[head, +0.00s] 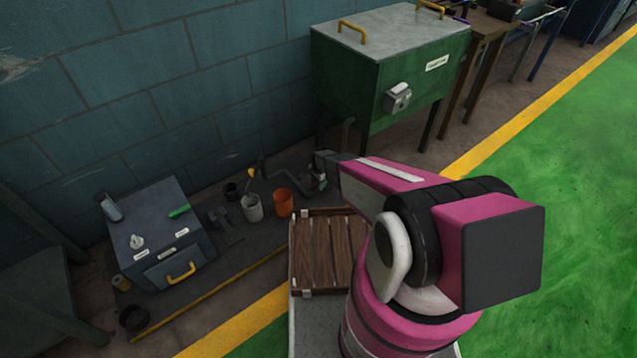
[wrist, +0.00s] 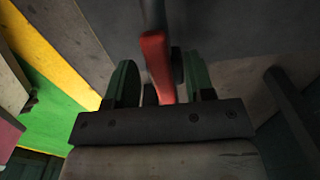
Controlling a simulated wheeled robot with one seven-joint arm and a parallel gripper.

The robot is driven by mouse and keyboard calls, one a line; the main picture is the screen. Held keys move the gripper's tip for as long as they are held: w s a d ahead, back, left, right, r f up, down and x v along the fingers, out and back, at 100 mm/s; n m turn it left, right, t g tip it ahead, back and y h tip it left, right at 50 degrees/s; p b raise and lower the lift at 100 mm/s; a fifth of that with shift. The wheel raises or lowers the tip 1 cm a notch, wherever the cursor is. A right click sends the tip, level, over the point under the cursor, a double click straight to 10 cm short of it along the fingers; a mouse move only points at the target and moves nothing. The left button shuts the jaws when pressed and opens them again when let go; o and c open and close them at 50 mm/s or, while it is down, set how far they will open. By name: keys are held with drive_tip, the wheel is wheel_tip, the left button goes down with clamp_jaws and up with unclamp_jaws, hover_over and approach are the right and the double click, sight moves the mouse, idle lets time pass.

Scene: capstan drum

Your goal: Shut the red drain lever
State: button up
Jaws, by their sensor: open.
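The red drain lever (wrist: 157,62) shows in the wrist view as a red bar hanging from a grey pipe or stem at the top of the picture. It lies between the two green-padded fingers of my gripper (wrist: 161,72), with a visible gap on each side. My gripper is open and is not closed on the lever. In the head view my arm hides the lever, and only a small part of my gripper (head: 322,180) shows beneath the green tank (head: 400,90), near its drain pipe (head: 347,135).
On the low bench left of my gripper stand an orange cup (head: 283,203), a pale cup (head: 252,208) and a dark grey box (head: 160,240) with a yellow handle. A slatted wooden tray (head: 328,250) lies below my arm. Green floor at the right is clear.

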clamp_jaws()
drive_tip(key=s+d+n, duration=0.1)
drive_tip(key=d+n, duration=0.5)
drive_tip(key=n, duration=1.2)
drive_tip(key=shift+s+d, duration=0.15)
drive_tip(key=shift+d, duration=0.05)
idle(0.6)
unclamp_jaws()
drive_tip(key=shift+r, duration=0.1)
